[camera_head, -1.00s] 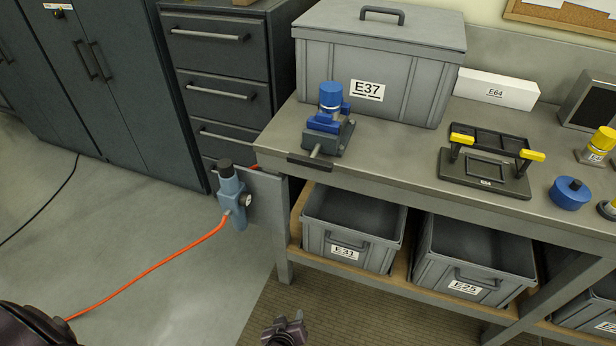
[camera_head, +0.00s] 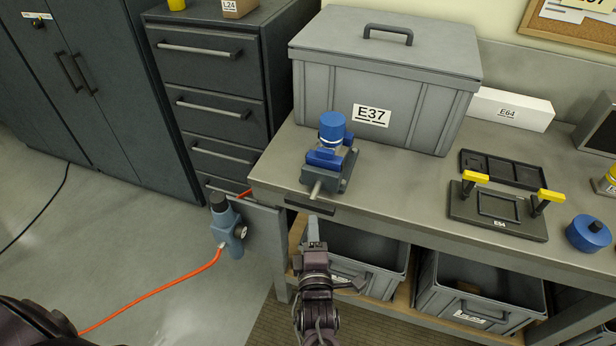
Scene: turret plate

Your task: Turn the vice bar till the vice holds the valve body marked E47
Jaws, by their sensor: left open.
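The vice (camera_head: 343,178) is a grey and blue block on the bench's front left. A valve body with a blue cap (camera_head: 332,127) stands upright at its blue jaws; I cannot read a mark on it, nor tell whether the jaws touch it. The vice bar (camera_head: 310,204) is dark and lies crosswise at the outer end of a light metal screw, by the bench's front edge. My left gripper (camera_head: 313,228) is open and empty, just below the bar in the picture, pointing up at it; I see no contact. My right gripper is out of view.
A large lidded crate E37 (camera_head: 395,85) stands behind the vice. A fixture with yellow handles (camera_head: 497,212) and a blue round part (camera_head: 590,233) are to the right. Open bins (camera_head: 480,285) sit below. A blue-grey regulator (camera_head: 227,228) with an orange hose hangs at left.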

